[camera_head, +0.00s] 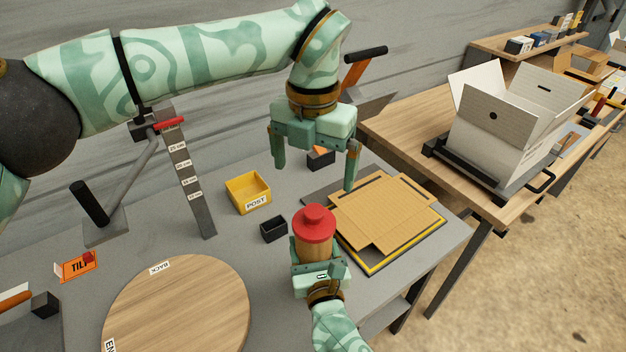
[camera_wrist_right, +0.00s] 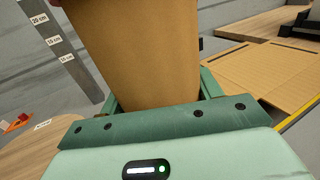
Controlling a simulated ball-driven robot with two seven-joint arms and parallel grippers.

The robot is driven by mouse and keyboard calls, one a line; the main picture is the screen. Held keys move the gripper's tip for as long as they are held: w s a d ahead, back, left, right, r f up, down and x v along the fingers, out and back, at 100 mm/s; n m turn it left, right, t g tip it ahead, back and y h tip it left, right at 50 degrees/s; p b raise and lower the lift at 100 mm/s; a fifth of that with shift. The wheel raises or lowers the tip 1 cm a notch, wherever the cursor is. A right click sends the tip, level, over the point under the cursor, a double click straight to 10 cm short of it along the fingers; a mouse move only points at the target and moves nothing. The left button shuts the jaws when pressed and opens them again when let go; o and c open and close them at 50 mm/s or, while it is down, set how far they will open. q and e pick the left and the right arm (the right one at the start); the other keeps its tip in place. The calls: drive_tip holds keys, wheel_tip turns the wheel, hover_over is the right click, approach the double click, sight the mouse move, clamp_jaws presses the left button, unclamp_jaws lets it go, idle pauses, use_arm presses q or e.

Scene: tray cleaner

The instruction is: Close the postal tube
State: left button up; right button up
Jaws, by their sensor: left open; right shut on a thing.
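The brown postal tube (camera_head: 314,249) stands roughly upright with a red cap (camera_head: 314,225) at its top end. From this angle I cannot tell how far the cap is pushed in. My right gripper (camera_head: 313,262) is shut around the tube, below the cap. The tube (camera_wrist_right: 137,50) also fills the space between the green fingers in the right wrist view; its top is out of that frame. My left gripper (camera_head: 314,176) is open and empty, pointing down above and just behind the cap, its fingers spread wide.
A yellow POST bin (camera_head: 248,192) and a small black box (camera_head: 273,229) lie left of the tube. Flat cardboard (camera_head: 388,213) lies on a yellow-edged mat to the right. A round wooden board (camera_head: 180,305) is at front left. A ruler post (camera_head: 188,180) stands behind it.

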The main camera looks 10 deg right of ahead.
use_arm(q)
drive_tip(key=shift+r, duration=0.2)
use_arm(e)
drive_tip(key=o, duration=1.5)
drive_tip(key=shift+c, duration=0.2)
drive_tip(key=shift+s, duration=0.1)
use_arm(q)
wheel_tip(320, 180, down, 2)
drive_tip(key=shift+b, duration=0.85)
use_arm(e)
drive_tip(key=s, duration=1.6)
